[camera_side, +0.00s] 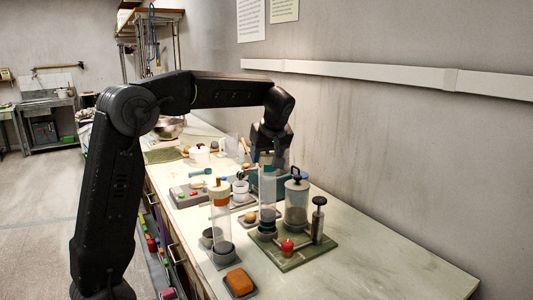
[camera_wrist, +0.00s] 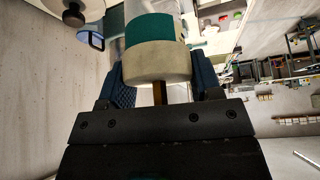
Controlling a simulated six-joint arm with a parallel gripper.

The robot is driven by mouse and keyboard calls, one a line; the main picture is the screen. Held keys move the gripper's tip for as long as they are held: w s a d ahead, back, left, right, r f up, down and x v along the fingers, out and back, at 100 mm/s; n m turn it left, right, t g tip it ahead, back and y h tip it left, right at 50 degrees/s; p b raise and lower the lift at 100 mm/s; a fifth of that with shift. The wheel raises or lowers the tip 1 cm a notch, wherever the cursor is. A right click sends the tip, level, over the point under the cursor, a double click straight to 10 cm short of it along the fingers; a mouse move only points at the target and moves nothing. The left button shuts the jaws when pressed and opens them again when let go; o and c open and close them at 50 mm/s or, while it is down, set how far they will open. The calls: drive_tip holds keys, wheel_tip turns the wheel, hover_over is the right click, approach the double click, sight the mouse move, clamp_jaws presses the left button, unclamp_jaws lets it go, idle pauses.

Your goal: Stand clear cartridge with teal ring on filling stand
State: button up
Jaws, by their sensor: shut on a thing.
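My gripper (camera_side: 268,153) is shut on the clear cartridge (camera_side: 267,183) near its top and holds it upright. In the wrist view the cartridge's teal ring (camera_wrist: 150,29) and cream end (camera_wrist: 157,65) show between the blue finger pads of my gripper (camera_wrist: 160,82). In the side view the cartridge's lower end is over a dark round stand (camera_side: 267,234) on the green base plate (camera_side: 310,256). I cannot tell whether it touches the stand. The gripper hides the cartridge's top in the side view.
A clear cartridge with an orange band (camera_side: 221,203) stands close on the left. A metal canister (camera_side: 297,203), a plunger post (camera_side: 318,222) and a red knob (camera_side: 287,247) stand on the green plate. An orange-brown block (camera_side: 240,283) lies in front. The bench's right end is clear.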

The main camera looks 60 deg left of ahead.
drive_tip(key=shift+f, duration=0.1)
idle(0.5)
drive_tip(key=shift+f, duration=1.95)
drive_tip(key=o, duration=1.4)
wheel_tip(320, 180, up, 12)
hover_over(267, 167)
drive_tip(key=d, duration=0.4)
drive_tip(key=shift+w, duration=0.1)
